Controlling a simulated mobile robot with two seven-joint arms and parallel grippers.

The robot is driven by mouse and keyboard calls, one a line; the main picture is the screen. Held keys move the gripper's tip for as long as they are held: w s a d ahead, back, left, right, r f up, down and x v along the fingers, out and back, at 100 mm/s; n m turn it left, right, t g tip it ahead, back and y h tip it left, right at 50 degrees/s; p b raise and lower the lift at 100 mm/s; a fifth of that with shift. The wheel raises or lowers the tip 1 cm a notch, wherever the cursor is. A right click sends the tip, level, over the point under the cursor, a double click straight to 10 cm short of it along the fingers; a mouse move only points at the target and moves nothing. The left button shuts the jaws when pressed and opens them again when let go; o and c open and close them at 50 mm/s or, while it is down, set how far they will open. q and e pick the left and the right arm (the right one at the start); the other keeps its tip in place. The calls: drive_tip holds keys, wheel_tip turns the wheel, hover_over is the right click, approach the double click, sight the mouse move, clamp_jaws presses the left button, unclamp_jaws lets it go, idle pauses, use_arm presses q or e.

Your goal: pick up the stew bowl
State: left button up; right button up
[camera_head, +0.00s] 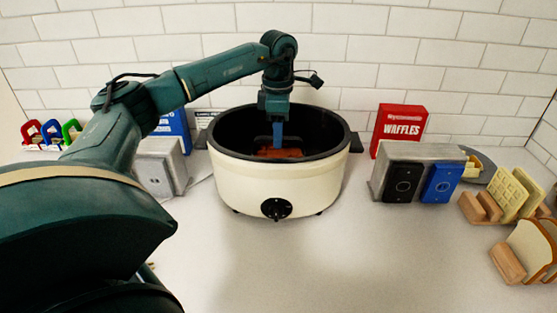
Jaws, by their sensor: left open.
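A large cream pot (265,185) with a dark inside and a black front knob stands upright on the counter, in the middle of the head view. It looks like a slow cooker. A reddish-brown thing (290,153), perhaps the stew or its bowl, lies inside; the near rim hides its lower part, and I cannot make out a separate bowl. My left gripper (278,142) points down into the pot, open, with its blue fingers just over or touching the reddish-brown thing. I cannot tell whether they touch. My right gripper is out of view.
A grey holder (160,167) stands left of the pot. At right are a red waffles box (399,127), a grey unit with black (403,181) and blue (442,183) fronts, and wooden racks with waffles (513,195) and bread (533,247). The front counter is clear.

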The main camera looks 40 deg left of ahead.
use_arm(q)
drive_tip(key=shift+f, duration=0.2)
idle(0.3)
clamp_jaws()
drive_tip(key=shift+r, duration=0.1)
idle(1.2)
